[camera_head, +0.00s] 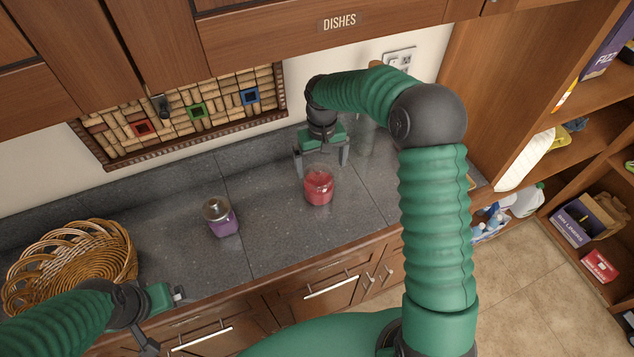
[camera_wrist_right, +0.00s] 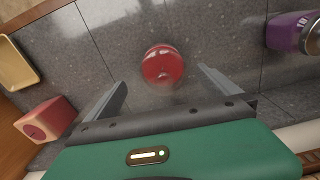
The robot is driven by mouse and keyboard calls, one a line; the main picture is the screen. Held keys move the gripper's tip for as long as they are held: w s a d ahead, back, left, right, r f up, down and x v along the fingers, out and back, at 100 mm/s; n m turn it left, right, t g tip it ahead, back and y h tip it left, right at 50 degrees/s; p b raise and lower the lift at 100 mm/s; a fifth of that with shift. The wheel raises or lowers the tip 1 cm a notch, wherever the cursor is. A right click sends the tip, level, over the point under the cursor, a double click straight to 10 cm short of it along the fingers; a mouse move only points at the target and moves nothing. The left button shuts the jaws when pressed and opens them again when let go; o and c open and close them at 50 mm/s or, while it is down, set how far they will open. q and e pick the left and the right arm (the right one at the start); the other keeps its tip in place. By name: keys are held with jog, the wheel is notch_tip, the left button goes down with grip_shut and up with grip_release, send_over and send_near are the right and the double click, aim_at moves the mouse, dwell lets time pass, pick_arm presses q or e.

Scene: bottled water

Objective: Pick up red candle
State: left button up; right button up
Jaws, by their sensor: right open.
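The red candle (camera_head: 318,187) is a glass jar with red wax, upright on the grey counter. It also shows in the right wrist view (camera_wrist_right: 162,66), beyond the fingertips and between their lines. My right gripper (camera_head: 321,160) is open and empty, just behind and above the candle, apart from it as far as I can tell. Its two fingers also show in the right wrist view (camera_wrist_right: 158,92). My left gripper (camera_head: 165,318) is at the lower left in the head view, near the counter's front edge; its jaw state is unclear.
A purple jar with a metal lid (camera_head: 219,217) stands left of the candle. A wicker basket (camera_head: 72,262) sits at the far left. A pinkish-red block-like object (camera_wrist_right: 47,120) and a yellow tray (camera_wrist_right: 17,75) show in the wrist view. Cabinets (camera_head: 300,35) hang above the counter.

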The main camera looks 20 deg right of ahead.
aim_at(318, 177)
jog(key=f, duration=0.1)
jog(key=w+f, duration=0.1)
jog(key=f, duration=0.1)
jog(key=w+f, duration=0.1)
jog(key=f, duration=0.1)
jog(key=shift+a+f+p, duration=0.1)
jog(key=shift+p, duration=0.25)
jog(key=f, duration=0.1)
jog(key=s+f+p, duration=0.1)
jog(key=f+p, duration=0.1)
jog(key=shift+s+a+f, duration=0.15)
jog(key=shift+a, duration=0.15)
jog(key=shift+s+f, duration=0.1)
jog(key=shift+f, duration=0.2)
jog(key=shift+d+f, duration=0.2)
jog(key=shift+f, duration=0.05)
jog(key=shift+w+d+f, duration=0.15)
jog(key=shift+w, duration=0.15)
jog(key=c, duration=0.4)
jog(key=shift+s+a+r, duration=0.1)
jog(key=shift+a+r, duration=0.1)
jog(key=c, duration=1.5)
pick_arm(q)
jog(key=shift+w+a+r, duration=0.1)
jog(key=shift+w+r, duration=0.7)
jog(key=shift+r, duration=0.3)
pick_arm(e)
jog(key=shift+d, duration=0.1)
jog(key=shift+c, duration=0.2)
